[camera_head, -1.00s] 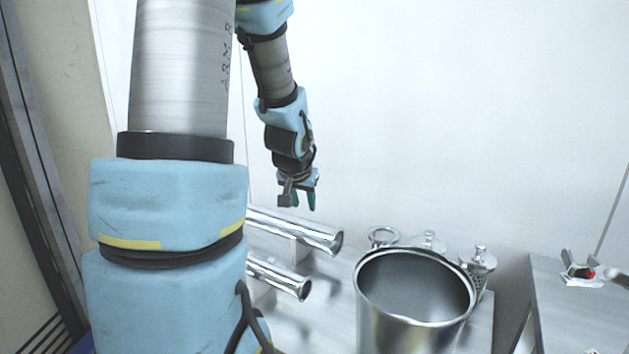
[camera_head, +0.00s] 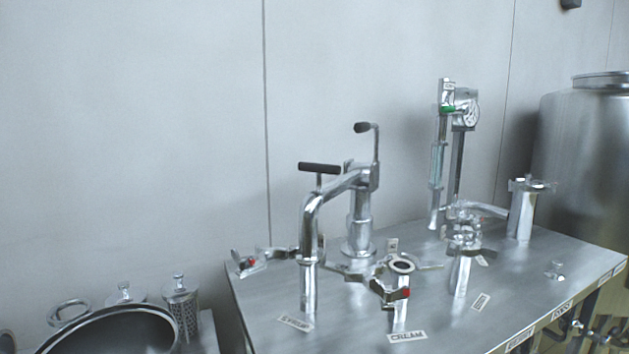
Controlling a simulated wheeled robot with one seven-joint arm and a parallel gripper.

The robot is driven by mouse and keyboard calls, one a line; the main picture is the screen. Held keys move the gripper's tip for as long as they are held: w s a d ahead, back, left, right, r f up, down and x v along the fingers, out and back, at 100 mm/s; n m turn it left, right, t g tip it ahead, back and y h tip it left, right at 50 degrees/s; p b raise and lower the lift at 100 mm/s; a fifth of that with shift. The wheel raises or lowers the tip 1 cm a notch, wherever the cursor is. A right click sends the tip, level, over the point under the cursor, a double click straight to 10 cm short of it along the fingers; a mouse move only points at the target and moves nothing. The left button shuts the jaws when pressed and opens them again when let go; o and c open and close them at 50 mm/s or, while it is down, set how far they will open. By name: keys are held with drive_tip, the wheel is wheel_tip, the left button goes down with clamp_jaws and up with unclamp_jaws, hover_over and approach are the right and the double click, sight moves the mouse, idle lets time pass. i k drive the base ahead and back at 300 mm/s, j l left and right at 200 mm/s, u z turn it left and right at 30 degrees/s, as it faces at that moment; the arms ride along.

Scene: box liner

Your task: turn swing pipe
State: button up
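The swing pipe (camera_head: 338,188) is a shiny steel pipe on a steel table. It runs from an upright post (camera_head: 359,228) at the back toward the front left and bends downward. Its down-turned leg (camera_head: 309,240) meets an upright stub (camera_head: 309,290) behind a label that seems to read SYRUP (camera_head: 295,322). A black T-handle (camera_head: 320,168) stands on the pipe, and a crank lever with a dark knob (camera_head: 363,128) rises above the post. An open-topped port (camera_head: 401,265) stands behind the CREAM label (camera_head: 407,337). My gripper is out of view.
Clamps with red marks (camera_head: 405,293) stick out near the ports. Another capped port (camera_head: 462,262), a tall gauge column (camera_head: 438,165) and a large tank (camera_head: 590,150) stand to the right. A steel pot (camera_head: 110,325) is at the lower left. The table's front right is fairly clear.

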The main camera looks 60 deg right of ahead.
sight(356, 172)
drive_tip(key=k+l+z, duration=0.75)
drive_tip(key=z, duration=0.15)
drive_tip(key=l, duration=0.1)
